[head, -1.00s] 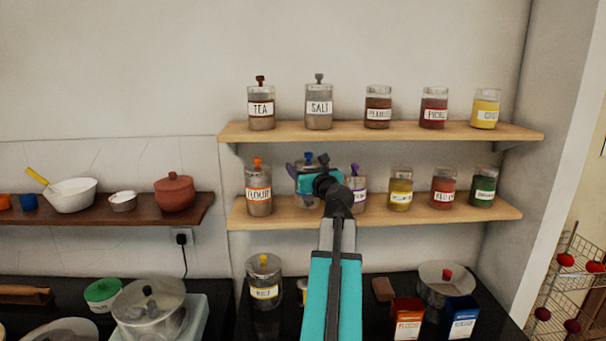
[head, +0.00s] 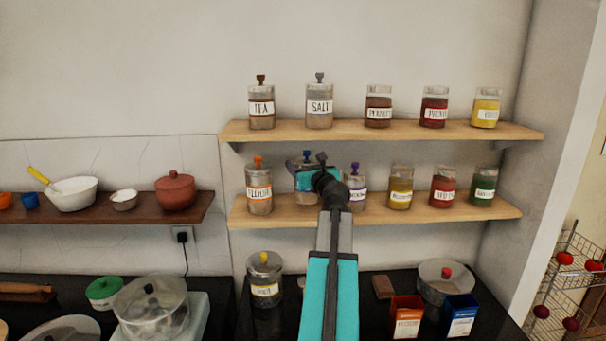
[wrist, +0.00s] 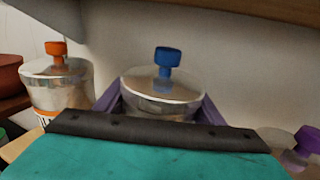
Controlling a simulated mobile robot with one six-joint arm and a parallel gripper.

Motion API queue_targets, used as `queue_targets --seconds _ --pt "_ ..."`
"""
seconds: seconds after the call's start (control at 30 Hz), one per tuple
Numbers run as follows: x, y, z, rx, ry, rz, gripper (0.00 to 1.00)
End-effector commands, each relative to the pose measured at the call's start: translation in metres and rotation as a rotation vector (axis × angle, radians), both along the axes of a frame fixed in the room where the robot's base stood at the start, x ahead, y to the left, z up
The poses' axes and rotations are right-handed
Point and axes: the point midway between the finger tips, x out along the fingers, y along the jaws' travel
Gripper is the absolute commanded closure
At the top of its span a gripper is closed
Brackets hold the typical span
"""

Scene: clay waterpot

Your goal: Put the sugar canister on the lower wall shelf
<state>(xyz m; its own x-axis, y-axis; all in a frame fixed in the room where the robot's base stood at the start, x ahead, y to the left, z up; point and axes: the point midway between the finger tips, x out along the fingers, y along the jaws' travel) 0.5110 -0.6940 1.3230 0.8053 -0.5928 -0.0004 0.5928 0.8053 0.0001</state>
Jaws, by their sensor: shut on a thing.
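A glass canister with a blue knob (head: 306,156), its label hidden, is at the lower wall shelf (head: 400,214); I take it for the sugar. My gripper (wrist: 160,108) is shut on it, with one purple finger on each side in the wrist view. The canister (wrist: 162,84) stands upright there. It is between the orange-knobbed canister (head: 258,186) and the purple-knobbed canister (head: 356,187). My arm covers part of it in the head view, and I cannot tell whether its base touches the shelf.
Yellow (head: 400,187), red (head: 444,187) and green (head: 484,187) jars fill the lower shelf's right part. The upper shelf (head: 380,131) with several jars runs close above. A yellow-knobbed canister (head: 264,278) stands on the counter below.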

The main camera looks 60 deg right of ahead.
Motion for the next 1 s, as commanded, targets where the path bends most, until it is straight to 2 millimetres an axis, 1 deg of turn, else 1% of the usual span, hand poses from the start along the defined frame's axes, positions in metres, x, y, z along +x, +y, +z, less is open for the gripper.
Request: queue_targets --seconds 0.2,0.33,0.87,0.9,0.97,1.0 --pt "-0.001 0.001 -0.019 0.001 -0.002 -0.002 1.0" --pt "-0.001 0.001 -0.027 0.001 -0.002 -0.002 1.0" --pt "-0.001 0.001 -0.032 0.0 -0.002 -0.002 1.0" --pt "-0.001 0.001 -0.033 0.0 0.0 -0.001 0.33" --pt "-0.001 0.001 -0.033 0.0 0.0 -0.001 0.23" --pt "-0.001 0.001 -0.033 0.0 0.0 -0.001 0.19"
